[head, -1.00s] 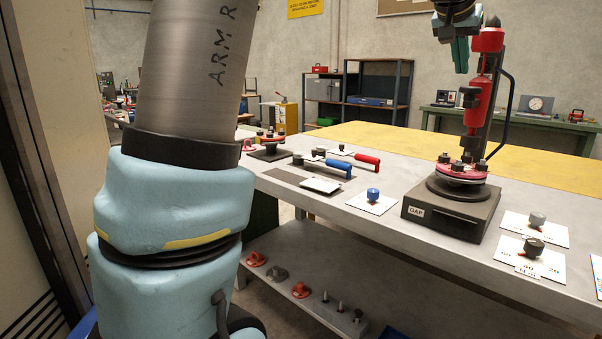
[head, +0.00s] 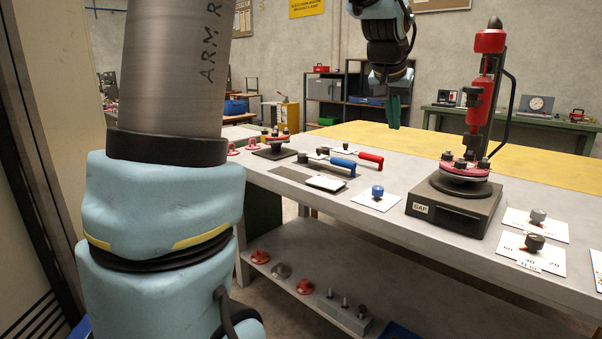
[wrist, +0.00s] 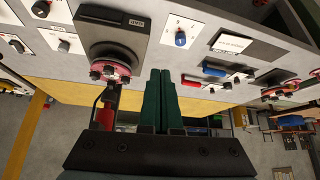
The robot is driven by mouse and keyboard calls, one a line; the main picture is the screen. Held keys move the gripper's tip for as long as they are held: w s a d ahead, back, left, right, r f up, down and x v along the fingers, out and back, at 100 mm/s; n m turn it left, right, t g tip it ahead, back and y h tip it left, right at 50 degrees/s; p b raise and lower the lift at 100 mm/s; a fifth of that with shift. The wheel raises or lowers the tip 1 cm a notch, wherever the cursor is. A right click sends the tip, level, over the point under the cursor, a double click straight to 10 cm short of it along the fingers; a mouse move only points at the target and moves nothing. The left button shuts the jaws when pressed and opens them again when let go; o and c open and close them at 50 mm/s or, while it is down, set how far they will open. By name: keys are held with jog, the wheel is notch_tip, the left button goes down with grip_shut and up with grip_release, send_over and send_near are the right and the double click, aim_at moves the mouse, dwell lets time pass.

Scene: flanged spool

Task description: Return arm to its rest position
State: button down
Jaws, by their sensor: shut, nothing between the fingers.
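My gripper (head: 394,112) hangs in the air above the bench, left of the red press, with its green fingers pointing down. In the wrist view its green fingers (wrist: 163,100) lie together with nothing between them. The flanged spool (head: 465,170), reddish with dark knobs on its flange, sits on the dark base marked GAP (head: 455,206) under the red press (head: 487,75). The spool also shows in the wrist view (wrist: 110,71). My gripper is apart from the spool and the press.
The grey bench (head: 335,205) carries a blue knob (head: 378,191), dark knobs on white cards (head: 534,243), and blue and red handled tools (head: 343,164). A lower shelf (head: 320,285) holds several small parts. The yellow surface (head: 400,140) behind is clear.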

jog(key=s+a+f+n+g+y, duration=0.2)
jog(key=s+a+f, duration=0.2)
jog(key=a+f, duration=0.85)
jog(key=s+a+f+n+g, duration=0.1)
jog(key=s+a+f, duration=0.3)
jog(key=s+a, duration=0.2)
jog(key=s+a+f+n+g+y, duration=0.1)
jog(key=s+a+f+n, duration=0.1)
jog(key=s+a+f, duration=0.3)
jog(key=s+a, duration=0.2)
jog(key=a, duration=0.2)
jog(key=shift+f, duration=0.3)
jog(key=shift+w, duration=0.1)
